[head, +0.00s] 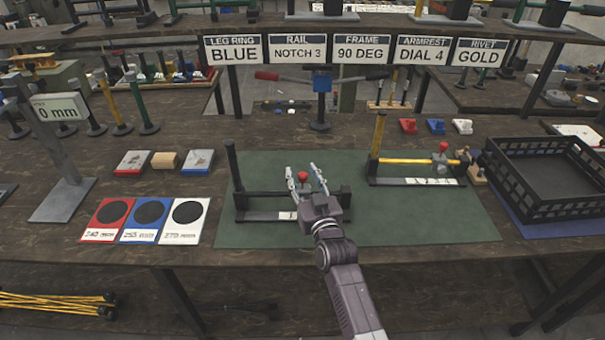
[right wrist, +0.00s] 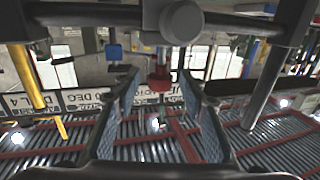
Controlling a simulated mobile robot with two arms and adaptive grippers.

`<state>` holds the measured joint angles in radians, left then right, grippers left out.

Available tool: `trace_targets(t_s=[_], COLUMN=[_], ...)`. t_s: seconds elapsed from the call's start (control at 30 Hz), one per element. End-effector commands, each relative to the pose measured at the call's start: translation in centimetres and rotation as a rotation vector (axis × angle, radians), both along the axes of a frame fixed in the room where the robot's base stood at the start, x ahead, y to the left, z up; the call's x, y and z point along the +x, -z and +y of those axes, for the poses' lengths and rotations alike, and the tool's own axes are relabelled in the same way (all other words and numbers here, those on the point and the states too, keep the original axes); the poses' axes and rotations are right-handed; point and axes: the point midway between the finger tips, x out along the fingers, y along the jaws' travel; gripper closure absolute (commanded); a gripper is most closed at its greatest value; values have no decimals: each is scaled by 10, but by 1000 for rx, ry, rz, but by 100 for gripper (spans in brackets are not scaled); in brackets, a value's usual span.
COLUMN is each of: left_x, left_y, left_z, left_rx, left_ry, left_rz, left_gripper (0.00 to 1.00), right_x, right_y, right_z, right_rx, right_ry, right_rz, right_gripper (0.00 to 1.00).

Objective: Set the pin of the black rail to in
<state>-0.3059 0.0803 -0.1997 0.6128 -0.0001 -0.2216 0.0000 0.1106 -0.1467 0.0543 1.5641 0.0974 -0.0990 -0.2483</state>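The black rail (head: 262,199) lies on the green mat, with a black upright post at its left end. Its pin has a red knob (head: 303,177), which also shows in the right wrist view (right wrist: 160,82). My right gripper (head: 303,168) is open, with its fingers on either side of the red knob. In the right wrist view the open fingers (right wrist: 159,85) show gaps to the knob on both sides. The gripper hides part of the rail's right half. I cannot tell whether the pin is in or out. My left gripper is not in view.
A yellow rail (head: 400,161) with its own red knob (head: 443,147) stands to the right on the mat (head: 400,225). A black crate (head: 545,205) stands at the far right. Red, blue and white cards (head: 145,236) lie to the left. Signs (head: 298,49) hang behind.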

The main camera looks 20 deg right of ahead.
Motion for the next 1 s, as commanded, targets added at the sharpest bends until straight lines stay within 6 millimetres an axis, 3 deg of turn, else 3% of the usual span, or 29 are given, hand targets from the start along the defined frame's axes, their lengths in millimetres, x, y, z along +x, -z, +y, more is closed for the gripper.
trace_targets(t_s=[0.1, 0.27, 0.63, 0.9, 1.0], left_x=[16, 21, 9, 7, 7], left_y=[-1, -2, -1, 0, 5], left_z=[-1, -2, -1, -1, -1], left_rx=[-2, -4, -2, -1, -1], left_ry=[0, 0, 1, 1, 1], left_rz=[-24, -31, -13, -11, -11], left_gripper=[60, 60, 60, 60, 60], right_x=[2, 2, 2, 2, 2], right_y=[0, 0, 0, 1, 11], right_z=[0, 0, 0, 0, 0], right_rx=[0, 0, 0, -1, -1], right_ry=[0, 0, 0, 0, 0], right_rz=[0, 0, 0, 0, 2], right_gripper=[62, 62, 100, 100, 100])
